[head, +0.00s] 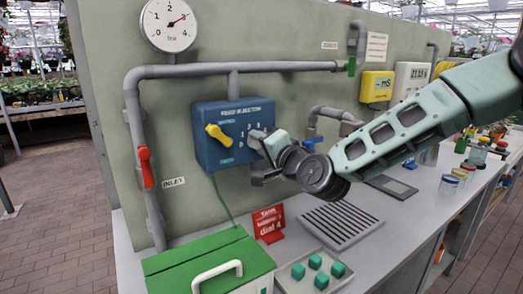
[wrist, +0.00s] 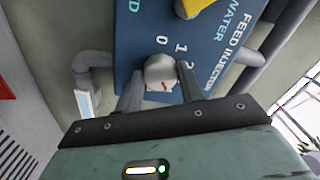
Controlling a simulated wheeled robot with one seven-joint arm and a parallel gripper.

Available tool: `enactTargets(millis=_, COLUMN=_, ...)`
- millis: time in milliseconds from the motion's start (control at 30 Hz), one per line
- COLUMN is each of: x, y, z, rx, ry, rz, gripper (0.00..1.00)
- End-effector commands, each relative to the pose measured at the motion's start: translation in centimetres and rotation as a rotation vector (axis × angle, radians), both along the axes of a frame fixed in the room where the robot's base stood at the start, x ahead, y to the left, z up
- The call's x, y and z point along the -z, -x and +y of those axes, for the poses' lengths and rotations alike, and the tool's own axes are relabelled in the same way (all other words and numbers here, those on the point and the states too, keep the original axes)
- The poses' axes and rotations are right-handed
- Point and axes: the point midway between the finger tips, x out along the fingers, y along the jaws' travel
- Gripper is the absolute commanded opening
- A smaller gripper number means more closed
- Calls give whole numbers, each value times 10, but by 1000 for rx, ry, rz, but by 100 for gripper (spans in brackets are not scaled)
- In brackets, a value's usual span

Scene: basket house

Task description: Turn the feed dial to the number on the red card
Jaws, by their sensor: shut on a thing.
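The blue feed injector box (head: 205,160) hangs on the panel. Its dial is a pale round knob (wrist: 160,70) with a small red mark, seen in the wrist view; 0, 1 and 2 are readable beside it. Which number the mark points to I cannot tell. My gripper (wrist: 160,88) is shut on the knob, one finger on each side. In the head view my gripper (head: 264,142) covers the dial. The red card (head: 268,226) stands on the bench below, its last line reading "dial 4".
A yellow lever (head: 217,134) sits left of the dial on the same box. Grey pipes (head: 235,71) run above, with a red inlet valve handle (head: 146,166) at left. A green case (head: 205,262) and a tray (head: 300,285) of green cubes stand below.

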Motion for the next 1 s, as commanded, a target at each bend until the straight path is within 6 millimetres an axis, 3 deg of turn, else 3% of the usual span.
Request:
enactTargets(millis=767, x=-1, y=-1, z=-1, rx=4, ry=-83, rz=55, gripper=15)
enactTargets(millis=800, x=-1, y=-1, z=-1, rx=4, ry=-82, rz=55, gripper=46)
enactTargets(millis=833, x=-1, y=-1, z=-1, rx=4, ry=-82, rz=55, gripper=55)
enactTargets(millis=867, x=-1, y=-1, z=-1, rx=4, ry=-82, rz=55, gripper=60)
enactTargets(millis=1000, x=-1, y=-1, z=-1, rx=3, ry=-83, rz=54, gripper=60)
